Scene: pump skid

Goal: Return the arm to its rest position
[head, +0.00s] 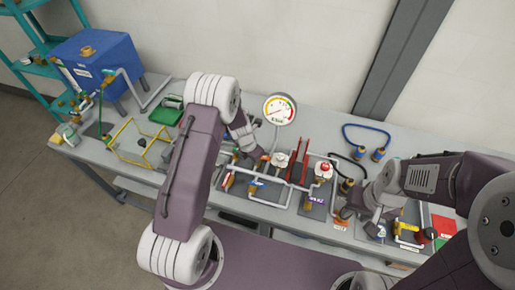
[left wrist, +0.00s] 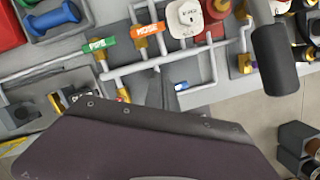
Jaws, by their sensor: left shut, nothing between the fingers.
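My left arm crosses the middle of the head view, and its gripper (head: 258,156) hangs over the pipework on the bench, left of the red stand. In the left wrist view its fingers (left wrist: 166,88) are shut and empty, close over grey pipes below the orange-tagged valve (left wrist: 147,30). Whether they touch a pipe cannot be told. My right gripper (head: 349,211) is low over the right part of the bench. Its fingers are too small to read. My left arm hides part of the bench behind it.
The grey bench (head: 335,120) carries a pressure gauge (head: 280,109), a red stand (head: 300,160), a red-topped valve (head: 323,169) and a blue hose (head: 365,127). A blue tank (head: 95,58) stands at the far left. Open floor (head: 50,215) lies at left.

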